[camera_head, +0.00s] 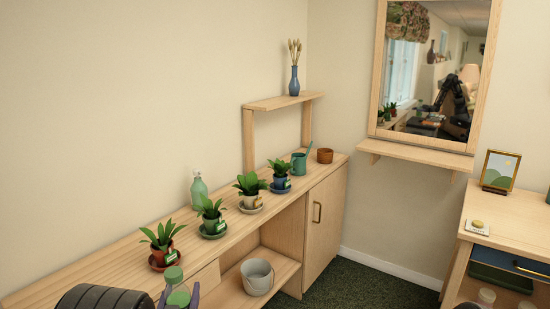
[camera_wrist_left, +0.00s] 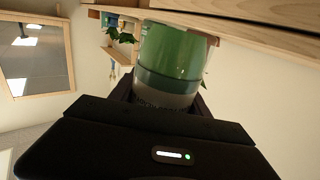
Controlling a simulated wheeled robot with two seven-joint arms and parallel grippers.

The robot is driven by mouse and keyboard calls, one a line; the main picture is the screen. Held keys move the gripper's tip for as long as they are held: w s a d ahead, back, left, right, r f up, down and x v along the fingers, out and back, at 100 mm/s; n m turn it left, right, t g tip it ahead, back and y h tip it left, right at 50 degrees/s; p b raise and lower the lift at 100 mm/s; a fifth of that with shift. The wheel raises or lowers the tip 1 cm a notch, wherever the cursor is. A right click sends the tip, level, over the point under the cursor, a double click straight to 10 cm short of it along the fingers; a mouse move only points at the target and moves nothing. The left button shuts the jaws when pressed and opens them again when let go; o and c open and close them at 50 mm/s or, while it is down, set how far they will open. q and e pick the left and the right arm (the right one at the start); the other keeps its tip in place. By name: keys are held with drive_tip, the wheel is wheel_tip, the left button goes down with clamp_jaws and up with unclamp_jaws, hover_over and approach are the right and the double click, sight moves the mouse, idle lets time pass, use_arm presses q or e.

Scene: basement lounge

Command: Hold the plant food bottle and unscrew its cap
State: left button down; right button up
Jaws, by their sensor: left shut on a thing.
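The plant food bottle (camera_head: 179,297) is at the bottom edge of the head view, seen from above, with a pale green top (camera_head: 173,275); its lower part is cut off. My left gripper (camera_head: 180,295) is shut on it, with a dark finger on either side. In the left wrist view the bottle (camera_wrist_left: 172,50) is a large green cylinder with a darker band and a grey ribbed section by the jaws. I cannot tell there which part is the cap. My right gripper is not in view.
A pale bucket (camera_head: 257,277) sits lower. A desk (camera_head: 500,238) stands at right.

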use_arm(q)
drive_tip(key=shift+m+h, duration=0.5)
drive_tip(key=shift+h, duration=0.3)
drive_tip(key=d, duration=0.1)
drive_tip(key=s+d+p, duration=0.1)
drive_tip(key=d, duration=0.1)
drive_tip(key=s+d, duration=0.1)
drive_tip(key=shift+d+r, duration=0.1)
drive_tip(key=shift+d, duration=0.05)
drive_tip(key=shift+s+d, duration=0.1)
drive_tip(key=shift+s, duration=0.05)
drive_tip(key=s+d+f+m+g+h, duration=0.1)
drive_tip(key=s+d+m+g+h, duration=0.3)
drive_tip(key=d+h, duration=0.4)
drive_tip(key=s+d+f+m+g+h, duration=0.1)
drive_tip(key=s+d+m+g+h, duration=0.3)
drive_tip(key=d+m+h, duration=0.4)
drive_tip(key=shift+s+d+f+m+g, duration=0.2)
drive_tip(key=shift+d+f+m+g, duration=0.15)
drive_tip(key=shift+d+g, duration=0.6)
drive_tip(key=shift+a+f, duration=0.1)
